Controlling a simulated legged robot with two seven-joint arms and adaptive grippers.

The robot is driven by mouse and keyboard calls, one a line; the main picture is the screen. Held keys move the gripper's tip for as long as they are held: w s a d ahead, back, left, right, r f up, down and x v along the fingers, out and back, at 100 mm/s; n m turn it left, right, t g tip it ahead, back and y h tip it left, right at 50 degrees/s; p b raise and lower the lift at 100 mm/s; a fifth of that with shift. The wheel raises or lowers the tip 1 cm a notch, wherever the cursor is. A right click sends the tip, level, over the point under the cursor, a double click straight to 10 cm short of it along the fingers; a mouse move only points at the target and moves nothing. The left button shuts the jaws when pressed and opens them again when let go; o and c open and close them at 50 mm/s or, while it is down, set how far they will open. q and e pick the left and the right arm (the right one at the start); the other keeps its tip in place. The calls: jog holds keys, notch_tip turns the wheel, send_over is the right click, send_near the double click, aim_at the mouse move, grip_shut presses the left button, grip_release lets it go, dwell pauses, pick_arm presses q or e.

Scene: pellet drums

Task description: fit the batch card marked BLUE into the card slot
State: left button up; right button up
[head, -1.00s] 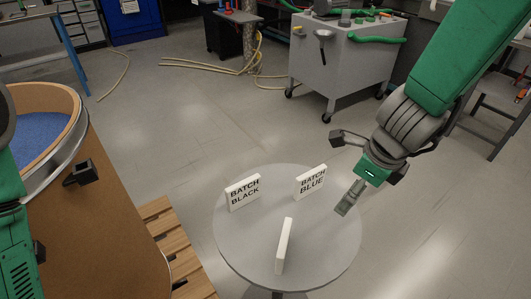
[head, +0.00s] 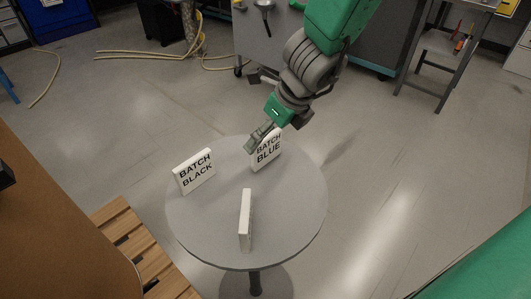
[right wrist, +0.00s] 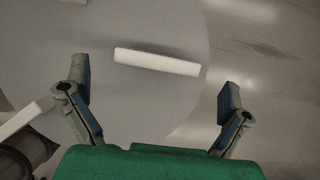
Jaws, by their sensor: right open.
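The white card marked BATCH BLUE (head: 266,154) stands upright at the far right of the round grey table (head: 215,235). My right gripper (head: 268,136) is just above it, and a finger hides part of its top edge. In the right wrist view the open fingers (right wrist: 153,84) are spread wide. A white card seen edge-on (right wrist: 157,62), likely the BLUE one, lies between and ahead of them. A dark fitting (head: 4,172) shows at the left edge by the brown drum; I cannot tell if it is the card slot. My left gripper is out of view.
The card marked BATCH BLACK (head: 194,171) stands at the table's left. A third white card (head: 245,220) stands nearly edge-on at the front, its marking hidden. A wooden pallet (head: 135,245) and the brown drum (head: 50,225) are to the left. Open floor lies right of the table.

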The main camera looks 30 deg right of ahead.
aim_at(270, 139)
jog(key=x, duration=0.1)
jog(key=b+x, duration=0.1)
jog(key=x, duration=0.1)
jog(key=b+x, duration=0.1)
jog(key=shift+s+d+f, duration=0.1)
jog(key=shift+d+f, duration=0.1)
jog(key=shift+f, duration=0.1)
jog(key=shift+a+f+b, duration=0.15)
jog(key=shift+b, duration=0.2)
jog(key=shift+a+r, duration=0.25)
jog(key=shift+a, duration=0.05)
jog(key=c, duration=1)
jog(key=shift+d, duration=0.15)
jog(key=shift+d, duration=0.1)
